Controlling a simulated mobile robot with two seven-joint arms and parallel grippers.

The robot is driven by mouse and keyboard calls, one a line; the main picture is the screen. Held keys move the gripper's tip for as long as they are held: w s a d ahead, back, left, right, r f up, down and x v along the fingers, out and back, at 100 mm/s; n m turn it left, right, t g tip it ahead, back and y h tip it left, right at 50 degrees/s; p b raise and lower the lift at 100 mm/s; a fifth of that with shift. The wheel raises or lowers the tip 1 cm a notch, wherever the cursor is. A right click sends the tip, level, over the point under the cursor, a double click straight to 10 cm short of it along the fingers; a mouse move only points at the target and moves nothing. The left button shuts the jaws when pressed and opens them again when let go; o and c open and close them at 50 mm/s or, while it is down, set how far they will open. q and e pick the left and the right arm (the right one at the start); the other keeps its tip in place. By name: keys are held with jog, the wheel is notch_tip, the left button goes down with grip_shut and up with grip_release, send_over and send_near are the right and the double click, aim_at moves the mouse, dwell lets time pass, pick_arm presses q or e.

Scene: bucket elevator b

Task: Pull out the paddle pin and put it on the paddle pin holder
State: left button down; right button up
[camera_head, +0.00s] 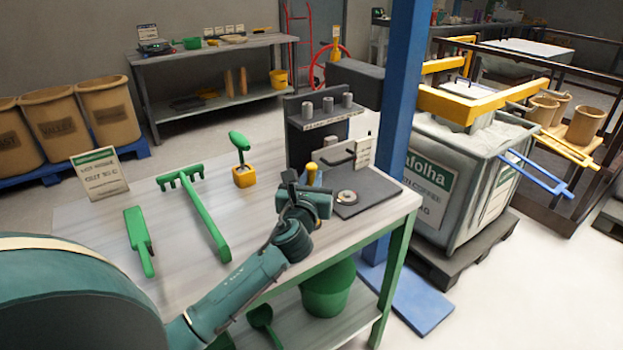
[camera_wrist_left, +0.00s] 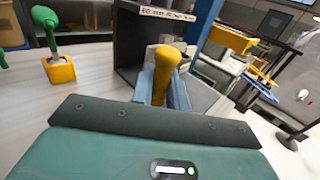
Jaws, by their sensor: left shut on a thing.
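My left gripper (camera_head: 312,186) is shut on a yellow-handled pin (camera_wrist_left: 165,72), which I take to be the paddle pin. In the left wrist view the yellow handle rises tilted between the two grey-blue fingers. In the head view only the yellow top (camera_head: 311,174) shows above the gripper, so its lower end is hidden. It is at the left edge of a dark base plate (camera_head: 375,204) with a round metal disc (camera_head: 347,197). A dark stand (camera_head: 297,152) with several grey cylinders is behind it; I cannot tell which part is the pin holder. My right gripper is out of view.
On the table (camera_head: 165,240) lie a green rake (camera_head: 205,215) and a green scraper (camera_head: 138,238). A green-handled tool stands in a yellow block (camera_head: 243,177). A sign (camera_head: 99,174) stands at the back left. A blue post (camera_head: 400,90) rises behind the table's right end.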

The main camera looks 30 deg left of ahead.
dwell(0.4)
pick_arm(q)
jog(key=shift+p, duration=0.3)
jog(key=shift+p, duration=0.3)
dwell(0.4)
jog(key=shift+f+b, duration=1.65)
jog(key=shift+f, duration=0.65)
jog(key=c, duration=1.3)
grip_release()
